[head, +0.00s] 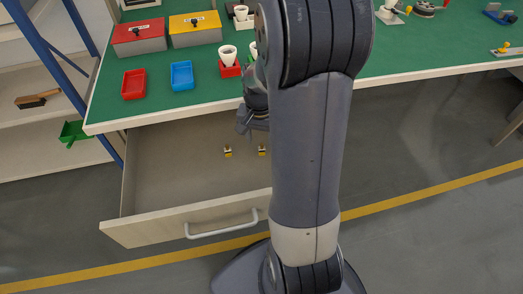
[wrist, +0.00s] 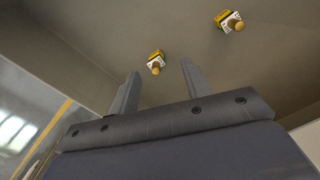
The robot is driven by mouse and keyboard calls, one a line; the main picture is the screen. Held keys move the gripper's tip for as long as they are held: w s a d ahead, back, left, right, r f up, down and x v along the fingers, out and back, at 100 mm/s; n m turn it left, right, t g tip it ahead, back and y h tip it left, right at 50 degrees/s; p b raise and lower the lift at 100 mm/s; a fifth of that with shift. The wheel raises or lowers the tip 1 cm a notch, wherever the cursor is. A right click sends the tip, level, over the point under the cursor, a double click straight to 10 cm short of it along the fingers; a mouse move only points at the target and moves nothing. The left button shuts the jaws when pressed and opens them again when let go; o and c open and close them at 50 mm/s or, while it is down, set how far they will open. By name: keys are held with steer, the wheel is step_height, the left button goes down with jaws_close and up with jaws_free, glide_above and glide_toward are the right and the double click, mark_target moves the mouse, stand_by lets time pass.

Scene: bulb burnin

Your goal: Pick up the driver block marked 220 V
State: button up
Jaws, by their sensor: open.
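Two small yellow driver blocks with white labels and tan knobs lie on the floor of the open drawer. In the head view, one block (head: 227,151) is to the left and the other (head: 262,150) is close to my arm. The wrist view shows one block (wrist: 155,58) beyond and between my fingertips, and the other (wrist: 231,19) farther to the upper right. The label marks are too small to read, so I cannot tell which is 220 V. My gripper (wrist: 160,69) is open and empty, above the drawer; in the head view (head: 250,124) my arm partly hides it.
The open drawer (head: 165,160) has a front panel with a grey handle. The green bench top (head: 110,90) overhangs its back, carrying red and blue trays (head: 181,88), lidded red and yellow boxes and a white cup in a red holder. A blue shelf post stands left.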

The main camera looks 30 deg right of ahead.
mark_target(262, 144)
steer(key=f, duration=0.3)
steer(key=f+b, duration=0.1)
steer(key=shift+s+d+f, duration=0.15)
steer(key=shift+d+f, duration=0.15)
jaws_close()
stand_by(0.4)
